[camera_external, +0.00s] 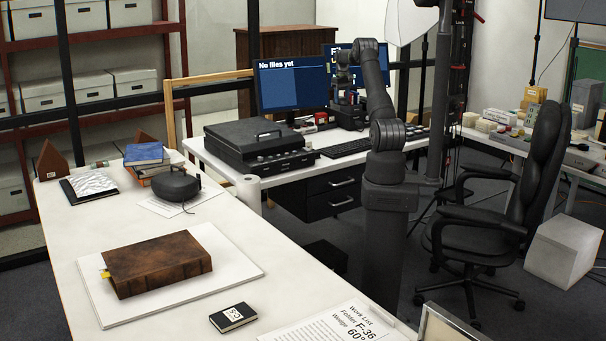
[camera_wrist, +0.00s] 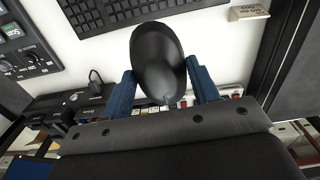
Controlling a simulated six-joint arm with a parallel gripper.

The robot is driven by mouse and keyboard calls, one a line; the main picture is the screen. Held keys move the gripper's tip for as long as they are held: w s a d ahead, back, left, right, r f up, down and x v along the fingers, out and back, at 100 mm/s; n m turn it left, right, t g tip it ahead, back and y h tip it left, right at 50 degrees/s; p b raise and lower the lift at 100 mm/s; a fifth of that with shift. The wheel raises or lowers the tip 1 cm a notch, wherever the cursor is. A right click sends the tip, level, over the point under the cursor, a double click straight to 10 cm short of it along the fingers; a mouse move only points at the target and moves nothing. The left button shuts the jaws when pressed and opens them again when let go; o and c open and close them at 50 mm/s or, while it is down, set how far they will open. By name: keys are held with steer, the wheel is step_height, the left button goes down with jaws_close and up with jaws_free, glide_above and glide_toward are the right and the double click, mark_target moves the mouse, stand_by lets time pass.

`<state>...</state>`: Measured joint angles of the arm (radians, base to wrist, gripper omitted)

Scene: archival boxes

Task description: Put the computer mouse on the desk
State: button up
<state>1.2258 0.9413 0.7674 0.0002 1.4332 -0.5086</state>
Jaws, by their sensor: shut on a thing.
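The black computer mouse (camera_wrist: 158,58) fills the middle of the wrist view. It sits between the two blue fingers of my gripper (camera_wrist: 160,80), which are shut on its sides. Under it shows the white desk (camera_wrist: 85,58); the gap between mouse and desk is hard to tell. In the external view my gripper (camera_external: 347,98) is over the back of the desk (camera_external: 325,139), in front of the monitors. The mouse cannot be made out there.
A black keyboard (camera_external: 350,148) lies on the desk, also at the top of the wrist view (camera_wrist: 115,12). A dark console (camera_external: 262,146) stands to its left, and monitors (camera_external: 291,85) behind. A white table (camera_external: 215,208) with a brown book (camera_external: 158,264) is in front.

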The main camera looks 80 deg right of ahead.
steer(key=s+d, duration=0.3)
steer(key=s, duration=0.4)
glide_above(334, 142)
steer(key=shift+m, duration=0.4)
steer(key=f, duration=1.8)
steer(key=shift+a, duration=0.2)
steer(key=shift+w+f, duration=0.1)
steer(key=shift+f, duration=1.9)
steer(key=shift+f, duration=0.15)
steer(key=o, duration=1)
